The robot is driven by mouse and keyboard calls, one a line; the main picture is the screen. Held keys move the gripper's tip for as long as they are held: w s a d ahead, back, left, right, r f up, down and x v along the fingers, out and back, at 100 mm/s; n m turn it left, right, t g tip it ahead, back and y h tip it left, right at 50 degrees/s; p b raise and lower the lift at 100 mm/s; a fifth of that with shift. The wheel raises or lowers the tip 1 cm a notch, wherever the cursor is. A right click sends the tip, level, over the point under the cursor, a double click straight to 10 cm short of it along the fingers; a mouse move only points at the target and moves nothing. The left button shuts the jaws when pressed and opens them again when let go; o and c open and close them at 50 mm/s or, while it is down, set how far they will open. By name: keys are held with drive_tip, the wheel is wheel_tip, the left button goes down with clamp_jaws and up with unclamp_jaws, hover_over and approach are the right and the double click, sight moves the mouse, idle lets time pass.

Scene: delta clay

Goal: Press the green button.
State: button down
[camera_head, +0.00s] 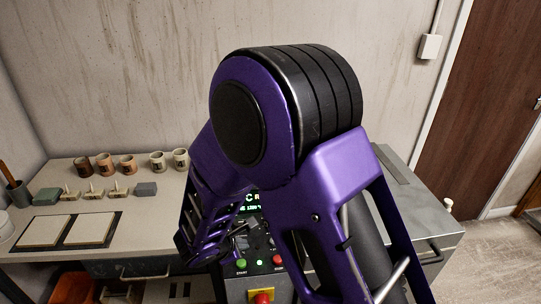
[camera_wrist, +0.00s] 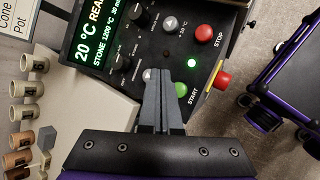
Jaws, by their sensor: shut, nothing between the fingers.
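The green button (camera_wrist: 181,89), labelled START, is on the black control panel (camera_wrist: 140,50). I cannot tell whether the tips touch the panel. In the head view the green button (camera_head: 241,262) shows at the lower left of the panel, below my purple arm. My arm hides much of the panel there.
A red STOP button (camera_wrist: 205,33), a small lit green lamp (camera_wrist: 191,63) and a red mushroom button (camera_wrist: 222,80) on yellow are close by. Black knobs and a display (camera_wrist: 95,40) are on the panel. Several cups (camera_head: 104,164) stand on the worktop (camera_head: 150,215) at left.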

drive_tip(key=shift+n+t+y, duration=0.5)
drive_tip(key=shift+n+t, duration=0.2)
drive_tip(key=shift+n, duration=0.2)
drive_tip(key=r, duration=0.2)
drive_tip(key=s+r, duration=0.1)
drive_tip(key=a+r, duration=0.1)
drive_tip(key=r, duration=0.1)
drive_tip(key=shift+s+r, duration=0.2)
drive_tip(key=shift+r, duration=0.1)
drive_tip(key=b, duration=0.6)
hover_over(239, 266)
wheel_tip(239, 266, down, 8)
drive_tip(key=shift+r, duration=0.1)
drive_tip(key=shift+f+b, duration=0.3)
drive_tip(key=shift+f, duration=0.2)
drive_tip(key=shift+f, duration=0.15)
drive_tip(key=shift+f+b, duration=0.3)
drive_tip(key=shift+b, duration=0.45)
